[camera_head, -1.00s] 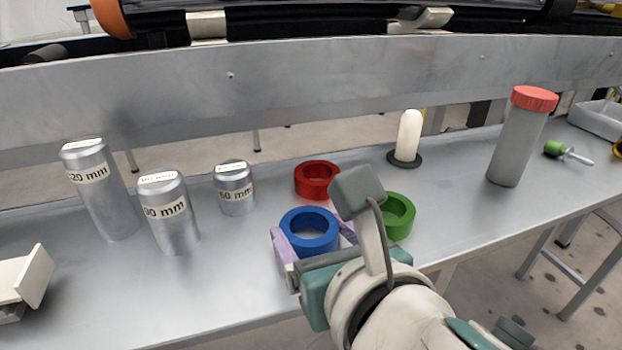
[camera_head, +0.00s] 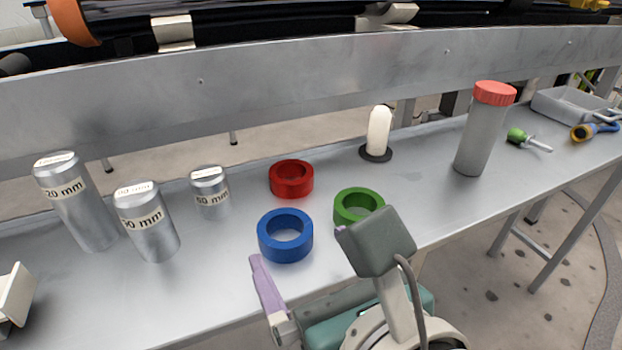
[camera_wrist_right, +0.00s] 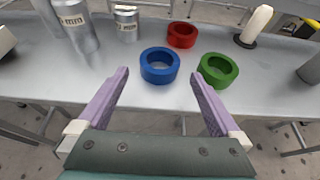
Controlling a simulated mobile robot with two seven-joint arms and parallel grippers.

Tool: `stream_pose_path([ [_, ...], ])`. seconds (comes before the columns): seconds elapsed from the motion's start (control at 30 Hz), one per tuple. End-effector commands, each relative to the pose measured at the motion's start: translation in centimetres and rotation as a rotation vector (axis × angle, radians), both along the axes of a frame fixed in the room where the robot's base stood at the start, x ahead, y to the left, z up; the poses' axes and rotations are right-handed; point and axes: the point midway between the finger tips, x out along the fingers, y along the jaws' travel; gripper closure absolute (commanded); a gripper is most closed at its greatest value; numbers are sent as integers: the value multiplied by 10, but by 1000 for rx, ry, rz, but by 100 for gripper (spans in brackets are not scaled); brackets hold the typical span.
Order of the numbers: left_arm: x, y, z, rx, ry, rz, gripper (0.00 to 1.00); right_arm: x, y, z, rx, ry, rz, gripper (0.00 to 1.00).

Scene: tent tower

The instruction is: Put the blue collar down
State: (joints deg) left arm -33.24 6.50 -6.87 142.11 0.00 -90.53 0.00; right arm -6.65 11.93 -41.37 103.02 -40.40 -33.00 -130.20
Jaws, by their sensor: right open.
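The blue collar (camera_head: 285,247) lies flat on the metal bench, apart from the other rings. It also shows in the right wrist view (camera_wrist_right: 159,77), ahead of and between the open fingertips. My right gripper (camera_wrist_right: 161,80) is open and empty, with its two lilac fingers pulled back from the collar on the near side. In the head view one lilac finger of the right gripper shows at the bench's front edge, and the other is hidden behind the wrist housing. A thing at the left edge of the head view may be part of my left gripper; its jaws cannot be made out.
A red collar (camera_head: 291,180) and a green collar (camera_head: 357,203) lie close behind and to the right. Labelled metal cylinders (camera_head: 147,224) stand left. A white peg on a dark base (camera_head: 378,136) and a red-capped grey tube (camera_head: 482,135) stand right. The bench's front left is clear.

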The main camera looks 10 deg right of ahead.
Motion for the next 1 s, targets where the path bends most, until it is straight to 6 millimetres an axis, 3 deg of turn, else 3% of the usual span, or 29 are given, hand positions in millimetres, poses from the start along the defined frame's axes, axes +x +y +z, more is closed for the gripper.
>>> stream_pose_path([
  [0.03, 0, 0, 9, 0, 0, 0, 50, -12, -4, 8, -2, 4, 1, 0],
  [0.23, 0, 0, 17, 0, 1, -1, 50, -43, -14, 20, 0, 2, 1, 0],
  [0.57, 0, 2, 18, 8, 1, -5, 50, -52, -23, 24, 49, 27, -47, 0],
  [0.67, 0, 3, 18, 10, 1, -6, 50, -49, -43, 22, 233, 124, -218, 0],
  [0.77, 0, 3, 18, 11, 0, -7, 50, -51, -77, 17, 563, 279, -531, 0],
  [0.9, 0, 3, 18, 11, 0, -7, 50, -75, -123, 3, 1130, 477, -1091, 0],
  [1.0, 0, 3, 18, 11, 0, -7, 50, -102, -144, -4, 1499, 552, -1492, 0],
])
